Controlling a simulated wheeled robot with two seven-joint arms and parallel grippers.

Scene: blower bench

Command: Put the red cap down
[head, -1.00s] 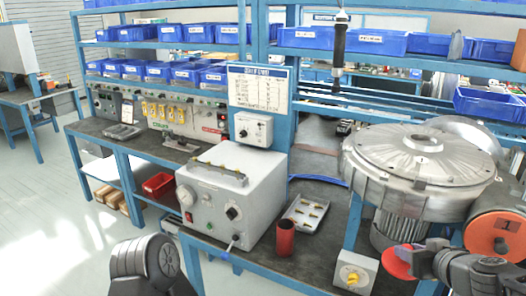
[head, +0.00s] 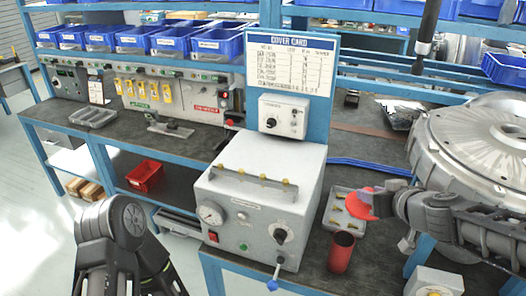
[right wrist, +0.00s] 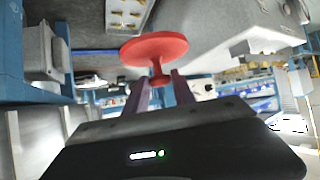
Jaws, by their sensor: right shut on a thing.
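The red cap (head: 366,202) is a round disc with a short stem. My right gripper (head: 390,201) is shut on it; in the right wrist view the jaws (right wrist: 158,94) grip the stem of the cap (right wrist: 154,47), with the disc beyond the fingertips. In the head view the cap overlaps the right part of a grey tray (head: 338,222) with brass fittings. In the wrist view the cap looks held clear of the bench. Its exact height is hard to tell. My left arm shows at the lower left, but its gripper jaws are not visible.
A red cylinder (head: 341,253) stands in front of the tray. A white test box (head: 250,202) stands to the left. A large grey blower housing (head: 475,150) stands to the right. A small strip of dark bench (head: 318,250) is bare beside the cylinder.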

